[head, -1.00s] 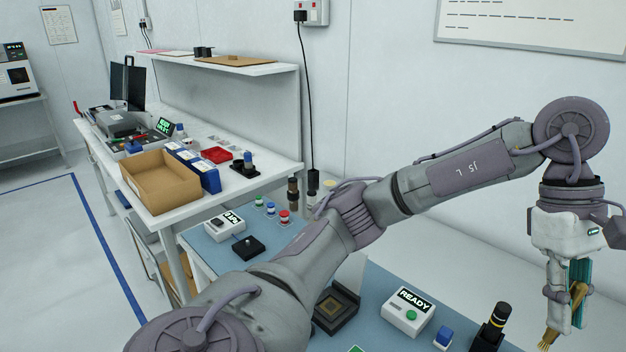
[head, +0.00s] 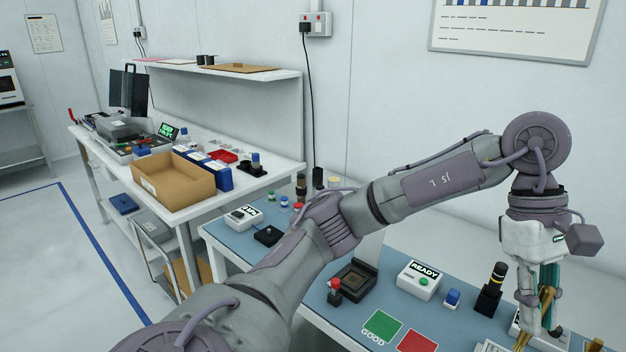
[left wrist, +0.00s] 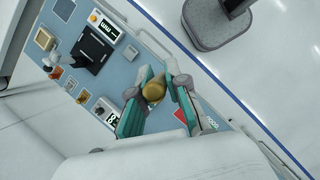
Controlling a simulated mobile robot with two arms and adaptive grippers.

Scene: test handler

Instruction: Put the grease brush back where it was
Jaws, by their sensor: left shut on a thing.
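My left gripper (head: 540,293) is shut on the grease brush (head: 517,342), which has a brass-coloured body and pale bristles. It holds the brush tilted, bristles down, at the right of the head view, over the right end of the blue-topped bench (head: 325,310). In the left wrist view the round gold end of the brush (left wrist: 154,91) shows between the teal finger pads of the left gripper (left wrist: 158,98). I cannot tell whether the bristles touch anything below. My right gripper is not in view.
A blue-capped block (head: 452,298), the READY box (head: 419,281) and a black socket (head: 354,281) stand further left. A green pad (head: 382,326) and a red pad (head: 416,342) lie in front.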

